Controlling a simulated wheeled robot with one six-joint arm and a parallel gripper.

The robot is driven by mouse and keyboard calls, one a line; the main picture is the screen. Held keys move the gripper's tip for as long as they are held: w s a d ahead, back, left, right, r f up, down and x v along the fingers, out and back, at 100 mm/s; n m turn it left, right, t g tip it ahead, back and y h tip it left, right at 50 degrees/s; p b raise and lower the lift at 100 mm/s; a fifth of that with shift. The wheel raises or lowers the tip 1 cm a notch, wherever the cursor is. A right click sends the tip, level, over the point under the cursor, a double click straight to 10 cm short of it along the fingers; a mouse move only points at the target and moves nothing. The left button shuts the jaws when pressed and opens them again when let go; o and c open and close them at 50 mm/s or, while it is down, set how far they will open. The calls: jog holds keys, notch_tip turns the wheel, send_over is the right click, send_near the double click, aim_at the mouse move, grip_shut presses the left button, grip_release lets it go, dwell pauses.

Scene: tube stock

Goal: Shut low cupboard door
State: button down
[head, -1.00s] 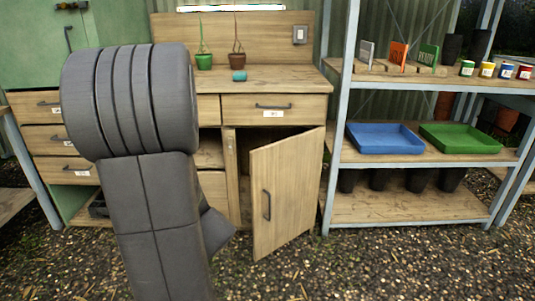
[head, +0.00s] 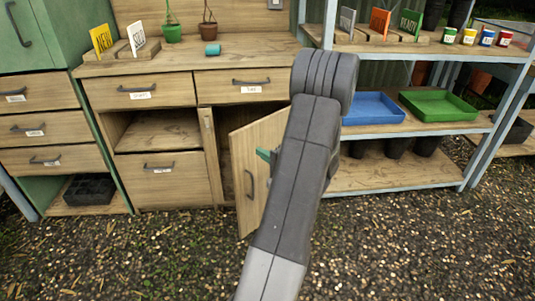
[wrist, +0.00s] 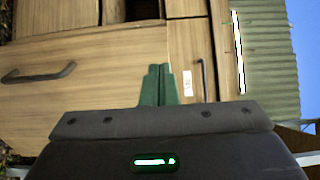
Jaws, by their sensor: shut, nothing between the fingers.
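The low cupboard door (head: 245,165) stands partly open in the head view, swung outward with its handle (head: 249,184) near the free left edge. My arm hides its right part. The dark inside of the cupboard (head: 228,118) shows above and behind it. In the wrist view, which is turned sideways, the door (wrist: 85,85) fills the left, with its handle (wrist: 38,72) at far left. My gripper (wrist: 158,68) has green fingers, shut together and empty, overlapping the door's upper part. In the head view my gripper (head: 265,155) is at the door's face; I cannot tell whether it touches.
A closed drawer (head: 249,84) is above the cupboard, under the worktop (head: 190,55). Pots and signs stand on top. At right, a metal shelf rack (head: 332,30) holds blue (head: 370,108) and green trays (head: 440,104). The gravel floor (head: 150,255) in front is clear.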

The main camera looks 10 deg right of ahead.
aim_at(236, 137)
jog(key=b+x, duration=0.1)
jog(key=x, duration=0.9)
jog(key=shift+w+a, duration=0.15)
jog(key=shift+a, duration=0.1)
